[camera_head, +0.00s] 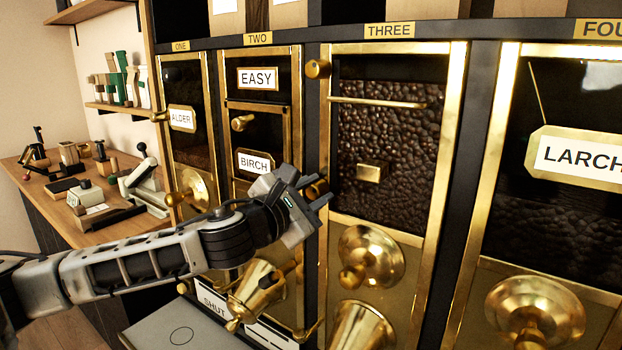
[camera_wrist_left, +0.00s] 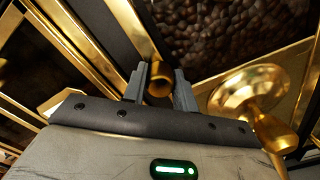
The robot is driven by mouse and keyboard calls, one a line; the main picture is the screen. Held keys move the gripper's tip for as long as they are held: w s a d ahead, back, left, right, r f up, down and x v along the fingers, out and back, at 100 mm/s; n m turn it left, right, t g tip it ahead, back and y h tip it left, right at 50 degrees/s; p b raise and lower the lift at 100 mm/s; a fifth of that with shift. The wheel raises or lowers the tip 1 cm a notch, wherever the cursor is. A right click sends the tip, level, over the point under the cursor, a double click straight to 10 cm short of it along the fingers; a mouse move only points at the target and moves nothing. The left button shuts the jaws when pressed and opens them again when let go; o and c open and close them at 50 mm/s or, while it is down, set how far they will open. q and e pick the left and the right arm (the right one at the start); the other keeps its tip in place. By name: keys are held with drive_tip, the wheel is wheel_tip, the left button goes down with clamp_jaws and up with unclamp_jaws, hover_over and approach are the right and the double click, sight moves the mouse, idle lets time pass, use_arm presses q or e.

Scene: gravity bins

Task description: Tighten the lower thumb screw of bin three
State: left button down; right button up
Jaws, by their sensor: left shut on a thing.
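Bin three (camera_head: 388,130) has a brass frame and a window full of dark beans. Its upper thumb screw (camera_head: 317,69) is a brass knob at the top left of the frame. Its lower thumb screw (camera_head: 317,187) is a brass knob lower on the same left side, partly hidden by my left gripper (camera_head: 322,198). In the left wrist view the lower screw (camera_wrist_left: 159,82) sits between the two fingers of my left gripper (camera_wrist_left: 161,88), which is shut on it. My right gripper is not in view.
Below the window of bin three are a round brass knob (camera_head: 370,257) and a brass spout (camera_head: 360,326). Bin two (camera_head: 273,110), with EASY and BIRCH labels, is left of it, and bin four (camera_head: 550,200) is right. A wooden counter (camera_head: 85,215) with several tools stands at left.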

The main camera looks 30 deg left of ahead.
use_arm(q)
drive_tip(key=m+p, duration=0.1)
drive_tip(key=m, duration=0.3)
drive_tip(key=shift+r, duration=0.1)
drive_tip(key=shift+m, duration=0.9)
drive_tip(key=m, duration=0.4)
drive_tip(key=shift+r, duration=0.1)
drive_tip(key=shift+d+m, duration=0.15)
drive_tip(key=shift+m, duration=1.95)
